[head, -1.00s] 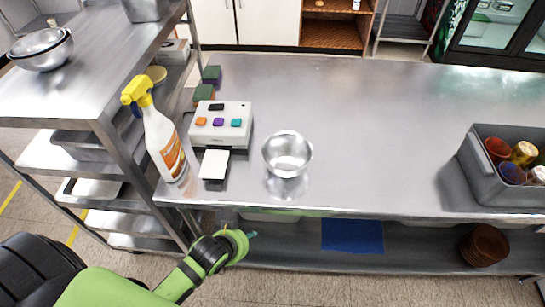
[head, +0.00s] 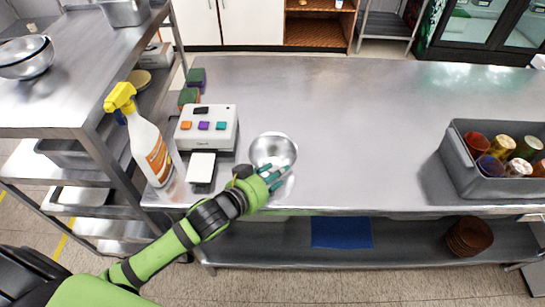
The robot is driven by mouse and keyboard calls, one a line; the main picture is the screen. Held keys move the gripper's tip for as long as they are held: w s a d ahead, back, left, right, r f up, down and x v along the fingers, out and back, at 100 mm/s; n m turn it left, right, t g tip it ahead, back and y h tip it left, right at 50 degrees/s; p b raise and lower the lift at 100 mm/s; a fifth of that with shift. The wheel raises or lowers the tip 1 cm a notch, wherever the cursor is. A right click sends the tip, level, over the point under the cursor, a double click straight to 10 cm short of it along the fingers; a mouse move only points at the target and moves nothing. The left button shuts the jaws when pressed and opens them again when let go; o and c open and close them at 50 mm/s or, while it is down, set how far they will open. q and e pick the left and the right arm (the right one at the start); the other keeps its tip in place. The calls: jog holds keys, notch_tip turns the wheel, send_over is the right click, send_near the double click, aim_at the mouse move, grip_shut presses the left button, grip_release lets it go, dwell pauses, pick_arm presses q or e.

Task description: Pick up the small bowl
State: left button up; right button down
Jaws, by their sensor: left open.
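The small bowl (head: 272,148) is a shiny metal bowl standing upright near the front edge of the steel counter (head: 360,130). My left gripper (head: 275,178) is open at the near side of the bowl, its teal fingertips overlapping the bowl's lower front in the head view. I cannot tell whether the fingertips touch it. The lower front of the bowl is partly hidden by the gripper. My right gripper is not in view.
Left of the bowl are a white device with coloured buttons (head: 207,127), a spray bottle (head: 147,140) and sponges (head: 189,97). A grey bin of cups (head: 462,172) stands at the right. The counter between bowl and bin is clear. Larger metal bowls (head: 27,60) sit on the left shelf.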

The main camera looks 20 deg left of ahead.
aim_at(291, 164)
pick_arm(q)
jog(key=x, duration=0.2)
jog(key=shift+w+d+f, duration=0.1)
jog(key=shift+w, duration=0.25)
jog(key=shift+w+d+f+p, duration=0.15)
jog(key=shift+w+d+p, duration=0.15)
jog(key=shift+w+p, duration=0.2)
jog(key=p+x, duration=0.1)
jog(key=x, duration=0.3)
jog(key=shift+s+d+f, duration=0.1)
jog(key=shift+s+f, duration=0.05)
jog(key=shift+f, duration=0.05)
jog(key=shift+s, duration=0.1)
grip_shut()
